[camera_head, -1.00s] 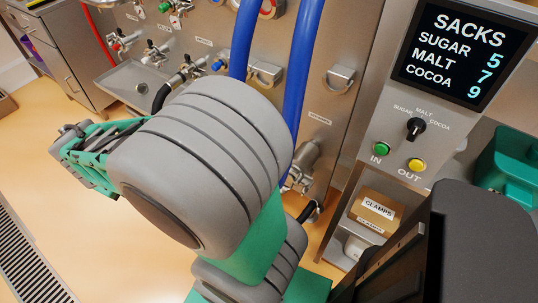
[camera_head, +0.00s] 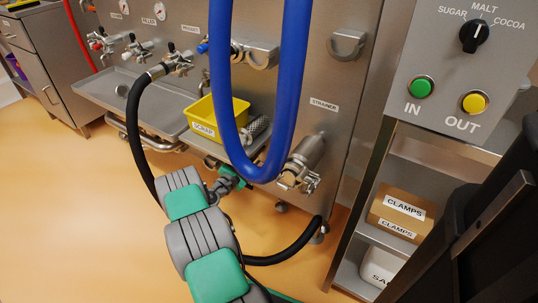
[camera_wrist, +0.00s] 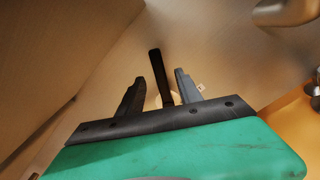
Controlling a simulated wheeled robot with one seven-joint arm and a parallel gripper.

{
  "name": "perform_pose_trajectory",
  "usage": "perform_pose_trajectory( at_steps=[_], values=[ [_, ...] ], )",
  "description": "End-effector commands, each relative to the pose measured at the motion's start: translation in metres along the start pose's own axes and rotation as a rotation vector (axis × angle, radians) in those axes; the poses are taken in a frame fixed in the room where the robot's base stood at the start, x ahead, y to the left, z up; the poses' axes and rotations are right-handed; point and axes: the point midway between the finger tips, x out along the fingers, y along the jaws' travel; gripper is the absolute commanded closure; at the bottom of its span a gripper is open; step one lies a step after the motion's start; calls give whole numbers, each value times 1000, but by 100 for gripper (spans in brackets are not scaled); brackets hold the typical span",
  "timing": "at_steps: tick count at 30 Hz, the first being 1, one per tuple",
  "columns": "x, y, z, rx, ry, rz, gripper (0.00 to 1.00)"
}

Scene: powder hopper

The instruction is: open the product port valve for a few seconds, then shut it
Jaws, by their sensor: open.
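My gripper (camera_head: 232,178) is low in front of the steel panel, below the yellow scrap bin and partly behind my arm. In the wrist view my gripper (camera_wrist: 160,77) is open, and a slim black lever (camera_wrist: 156,60) stands between its two fingers, with no clear contact. The lever looks like a valve handle; its label and valve body do not show, so I cannot confirm it is the product port valve. In the head view a valve (camera_head: 178,62) with a black hose stands on the panel under a small label too blurred to read surely.
A blue hose (camera_head: 222,100) loops down in front of the panel. A strainer fitting (camera_head: 302,165) juts out at right. A black hose (camera_head: 133,125) hangs at left. A clamps box (camera_head: 400,190) is on a shelf.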

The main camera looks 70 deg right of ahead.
Motion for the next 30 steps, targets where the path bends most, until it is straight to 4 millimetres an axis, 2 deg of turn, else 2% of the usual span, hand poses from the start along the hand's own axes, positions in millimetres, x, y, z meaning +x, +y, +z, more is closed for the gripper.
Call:
perform_pose_trajectory(
  at_steps=[4,12,15,23,30],
  values=[
    [13,2,-2,-19,-15,13,58],
    [64,0,-1,-17,-15,9,58],
    [75,1,0,-16,-15,10,58],
    [78,3,1,-17,-12,11,58],
    [78,3,1,-16,-12,10,76]
  ],
)
